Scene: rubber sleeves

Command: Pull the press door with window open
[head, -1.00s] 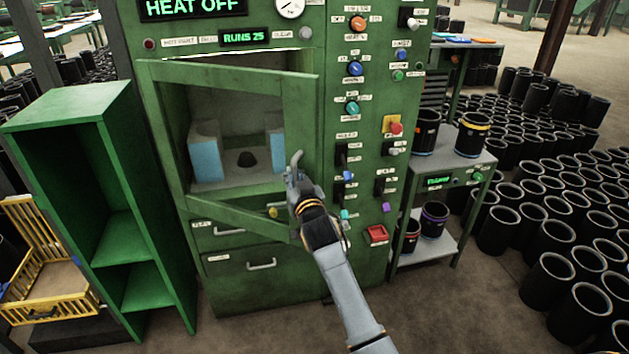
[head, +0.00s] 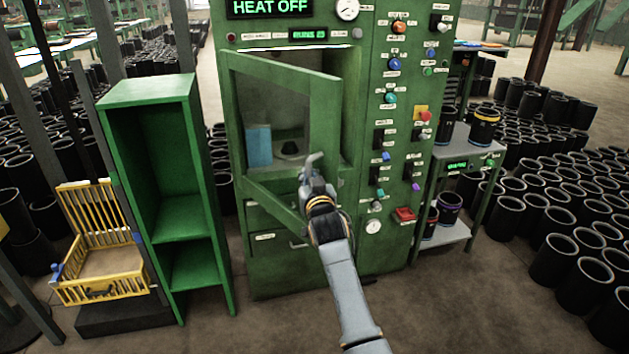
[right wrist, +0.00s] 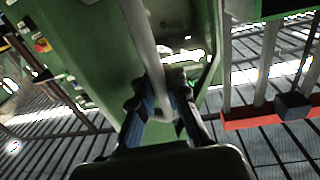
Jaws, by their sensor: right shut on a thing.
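The press door with window (head: 325,113) is a green frame hinged at its left side. It stands partly open, its right edge swung out from the green press. Through it I see the chamber with a blue block (head: 258,146) and a dark round piece. My right gripper (head: 312,165) is at the door's right edge. In the right wrist view the gripper (right wrist: 163,108) is shut around a pale bar, the door handle (right wrist: 145,45). The fingers hide part of the handle. My left gripper is not in view.
A green open shelf (head: 182,225) stands left of the press, with a yellow crate (head: 105,265) beyond it. A grey side table (head: 470,152) with black sleeves stands to the right. Many black sleeves crowd the right floor. The floor before the press is clear.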

